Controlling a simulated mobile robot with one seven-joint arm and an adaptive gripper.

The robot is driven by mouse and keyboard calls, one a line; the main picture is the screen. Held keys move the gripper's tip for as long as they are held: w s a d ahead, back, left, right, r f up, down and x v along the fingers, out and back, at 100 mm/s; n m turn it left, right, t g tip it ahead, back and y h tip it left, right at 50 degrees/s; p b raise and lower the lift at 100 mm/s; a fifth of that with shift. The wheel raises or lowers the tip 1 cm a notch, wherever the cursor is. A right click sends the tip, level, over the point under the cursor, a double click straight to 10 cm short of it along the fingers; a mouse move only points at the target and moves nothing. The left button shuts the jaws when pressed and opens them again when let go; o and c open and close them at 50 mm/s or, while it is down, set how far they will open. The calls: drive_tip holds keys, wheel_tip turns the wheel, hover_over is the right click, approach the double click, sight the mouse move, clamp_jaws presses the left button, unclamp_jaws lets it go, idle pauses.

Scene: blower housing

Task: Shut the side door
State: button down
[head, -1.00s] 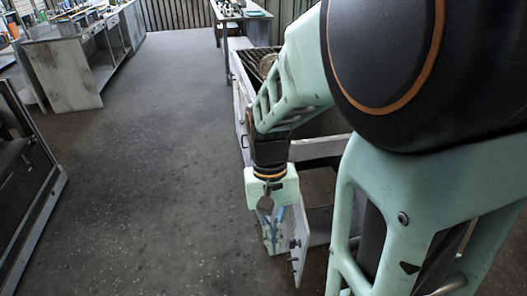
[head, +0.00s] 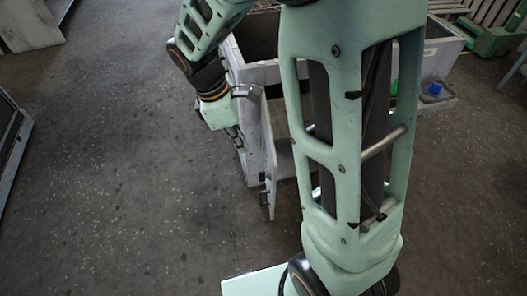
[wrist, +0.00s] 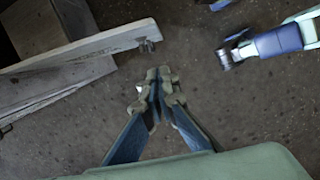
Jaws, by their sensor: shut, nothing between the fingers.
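The side door (head: 269,150) is a thin pale panel standing out at an angle from the front of the grey-white blower housing (head: 255,75), so it is open. A small dark fitting sits low on its free edge. In the wrist view a pale panel edge with a metal fitting, apparently the door (wrist: 95,47), lies at upper left. My gripper (wrist: 158,78) is shut and empty, with floor beneath the fingertips and a small gap to that panel. In the head view my gripper (head: 238,138) is just left of the door, its fingertips partly unclear.
Open speckled floor (head: 120,170) lies left of the housing. A dark-panelled frame (head: 12,140) stands at the far left. A small tray with a blue item (head: 435,89) is at the housing's right side. My arm hides much of the housing.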

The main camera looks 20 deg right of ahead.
drive_tip(key=s+d+f+b, duration=0.1)
drive_tip(key=d+f+b, duration=0.1)
drive_tip(key=d+f, duration=0.4)
drive_tip(key=x, duration=0.3)
drive_tip(key=shift+a+f, duration=0.2)
